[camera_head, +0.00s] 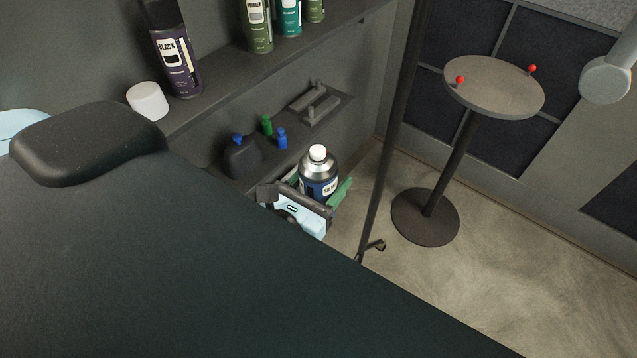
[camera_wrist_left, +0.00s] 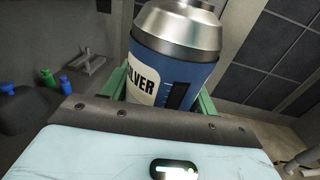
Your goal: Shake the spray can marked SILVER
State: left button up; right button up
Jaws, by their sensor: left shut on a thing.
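The spray can marked SILVER (camera_head: 320,179) is blue with a silver shoulder and a white top. It stands out from the shelving in the head view, roughly upright. My left gripper (camera_head: 318,188) is shut on it, with a green finger on each side. In the left wrist view the can (camera_wrist_left: 178,62) shows large between the fingers, its label partly reading "LVER". Its top is cut off there, and its lower part is hidden behind the gripper body. My right gripper is not in view.
A BLACK can (camera_head: 174,52), a white cap-like piece (camera_head: 148,101) and several green cans stand on the upper shelf (camera_head: 222,78). A round stand (camera_head: 492,84) with red knobs is at right. A dark pole (camera_head: 384,135) rises near the can.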

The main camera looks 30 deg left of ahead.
pick_arm(q)
notch_tip(320, 180, down, 9)
jog(key=shift+f, duration=0.1)
jog(key=shift+r, duration=4.7)
notch_tip(320, 180, down, 9)
jog(key=shift+f, duration=0.15)
notch_tip(320, 180, up, 9)
jog(key=shift+r, duration=0.15)
